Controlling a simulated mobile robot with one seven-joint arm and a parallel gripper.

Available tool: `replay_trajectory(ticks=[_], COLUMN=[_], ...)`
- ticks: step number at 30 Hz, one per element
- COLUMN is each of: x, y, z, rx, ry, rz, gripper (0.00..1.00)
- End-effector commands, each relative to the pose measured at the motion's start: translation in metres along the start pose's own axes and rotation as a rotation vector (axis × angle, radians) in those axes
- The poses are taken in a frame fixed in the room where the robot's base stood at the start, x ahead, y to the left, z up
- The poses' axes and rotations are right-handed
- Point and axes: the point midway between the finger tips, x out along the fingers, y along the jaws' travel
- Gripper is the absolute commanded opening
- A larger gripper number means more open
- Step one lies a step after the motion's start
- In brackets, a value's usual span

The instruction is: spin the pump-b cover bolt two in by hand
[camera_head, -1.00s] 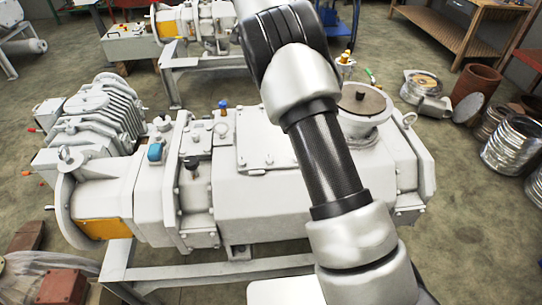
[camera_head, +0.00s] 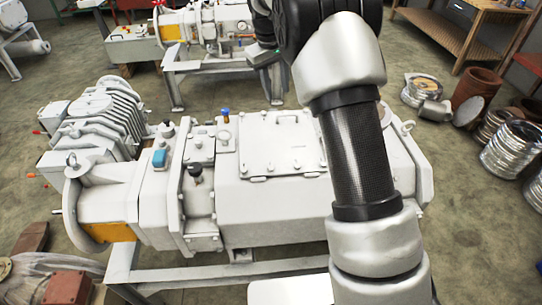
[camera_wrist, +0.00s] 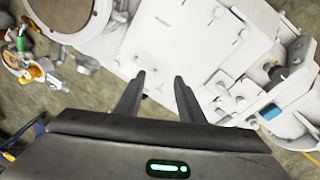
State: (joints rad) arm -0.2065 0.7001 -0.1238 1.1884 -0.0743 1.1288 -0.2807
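The near white pump (camera_head: 270,195) lies across a metal frame. A rectangular cover plate (camera_head: 282,140) with bolts along its edges is on its top. I cannot make out a label or tell which bolt is bolt two. In the wrist view my gripper (camera_wrist: 160,77) is open and empty, its two dark fingers apart above the pump's white top (camera_wrist: 185,38). No bolt shows between the fingertips. In the head view only a dark part with a green light, likely my gripper's body, shows left of my arm; the fingertips cannot be made out.
A blue-capped fitting (camera_head: 159,158) and a dark knob (camera_head: 195,173) stand up left of the cover. A round flange (camera_wrist: 75,12) is at the wrist view's upper left. Another pump (camera_head: 200,30) stands behind. Metal cans (camera_head: 505,150) sit on the floor at right.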

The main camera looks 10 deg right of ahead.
Motion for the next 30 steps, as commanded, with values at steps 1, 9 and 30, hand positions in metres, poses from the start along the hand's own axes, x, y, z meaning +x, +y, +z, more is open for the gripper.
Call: replay_trajectory(ticks=[1,9,30], x=[-0.008,-0.027,0.005], y=[-0.005,-0.045,-0.089], z=[0.011,0.066,0.118], rx=[-0.155,-1.058,-1.795], ry=[-0.006,0.025,0.104], rz=[-0.024,-0.136,-0.204], gripper=[0.35,0.35,0.35])
